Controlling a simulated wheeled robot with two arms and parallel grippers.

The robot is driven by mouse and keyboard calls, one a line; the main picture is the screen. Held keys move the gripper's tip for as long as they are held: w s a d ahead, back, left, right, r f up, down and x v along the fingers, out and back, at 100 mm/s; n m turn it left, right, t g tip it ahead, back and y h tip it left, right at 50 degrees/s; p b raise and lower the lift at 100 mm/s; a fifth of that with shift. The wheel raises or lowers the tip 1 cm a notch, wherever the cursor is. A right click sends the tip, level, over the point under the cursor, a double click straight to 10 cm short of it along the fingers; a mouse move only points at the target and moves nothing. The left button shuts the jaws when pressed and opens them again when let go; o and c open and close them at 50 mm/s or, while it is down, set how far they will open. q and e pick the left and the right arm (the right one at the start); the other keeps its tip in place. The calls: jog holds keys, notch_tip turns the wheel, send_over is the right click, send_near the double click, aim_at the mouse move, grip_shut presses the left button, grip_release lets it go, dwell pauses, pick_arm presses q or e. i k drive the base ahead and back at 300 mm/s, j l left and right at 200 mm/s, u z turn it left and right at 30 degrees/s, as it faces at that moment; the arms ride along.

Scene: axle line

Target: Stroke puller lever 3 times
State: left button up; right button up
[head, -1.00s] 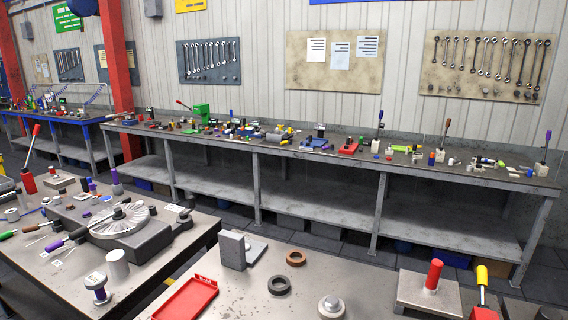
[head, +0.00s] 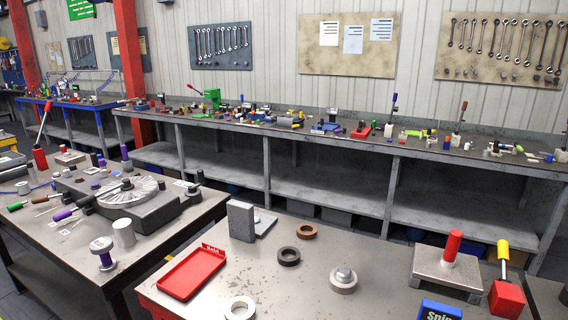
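Several levers show in the head view, and I cannot tell which one is the puller lever. A lever with a yellow grip (head: 502,250) stands on a red block (head: 507,298) at the right of the near table. A lever with a long red handle (head: 43,122) rises from a red cylinder (head: 40,159) at the far left. A green press-like device with a red handle (head: 212,97) stands on the back bench. Neither of my grippers is in view.
The near table (head: 330,250) holds a red tray (head: 192,272), several rings, a grey upright block (head: 241,221) and a plate with a red cylinder (head: 453,246). A left table (head: 60,245) carries a round dial fixture (head: 128,191). A long bench (head: 330,149) runs along the wall.

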aim_at(502, 244)
jog(key=z, duration=1.5)
